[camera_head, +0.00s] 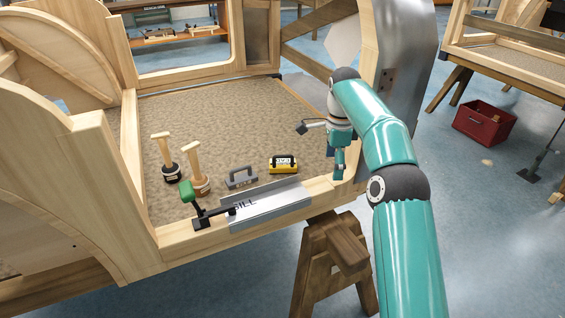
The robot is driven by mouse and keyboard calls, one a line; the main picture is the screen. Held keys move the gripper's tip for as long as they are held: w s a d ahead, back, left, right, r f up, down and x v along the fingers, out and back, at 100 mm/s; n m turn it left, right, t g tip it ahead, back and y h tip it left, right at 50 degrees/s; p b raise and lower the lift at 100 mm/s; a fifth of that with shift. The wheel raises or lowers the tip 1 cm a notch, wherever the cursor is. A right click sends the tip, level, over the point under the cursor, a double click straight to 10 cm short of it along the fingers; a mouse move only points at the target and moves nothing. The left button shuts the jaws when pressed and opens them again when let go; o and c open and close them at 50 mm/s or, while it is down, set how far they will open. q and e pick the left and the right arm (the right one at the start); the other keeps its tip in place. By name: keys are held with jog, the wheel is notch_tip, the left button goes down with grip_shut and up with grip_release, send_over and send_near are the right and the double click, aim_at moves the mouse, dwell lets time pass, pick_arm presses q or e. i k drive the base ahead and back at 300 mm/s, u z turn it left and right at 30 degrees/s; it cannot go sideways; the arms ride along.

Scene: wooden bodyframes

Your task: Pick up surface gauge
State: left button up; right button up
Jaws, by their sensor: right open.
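Two blocky tools with handles stand on the brown textured floor panel inside the wooden frame. One is a yellow and black tool (283,164) with dark lettering on its front. The other is a grey tool (241,178) just left of it. I cannot tell for sure which is the surface gauge. My right gripper (322,138) is open, up and to the right of the yellow tool and apart from it. Its fingers are small in the picture and partly hidden by my wrist. My left gripper is out of view.
Two wooden-handled tools (197,172) stand left of the grey tool. A metal plate marked "SILL" (272,203) and a green-handled clamp (190,192) sit on the front beam (175,246). The frame's right post (368,60) rises behind my arm. A red crate (484,122) stands on the blue floor.

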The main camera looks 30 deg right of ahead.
aim_at(282, 164)
jog(key=i, duration=0.85)
jog(key=u, duration=0.05)
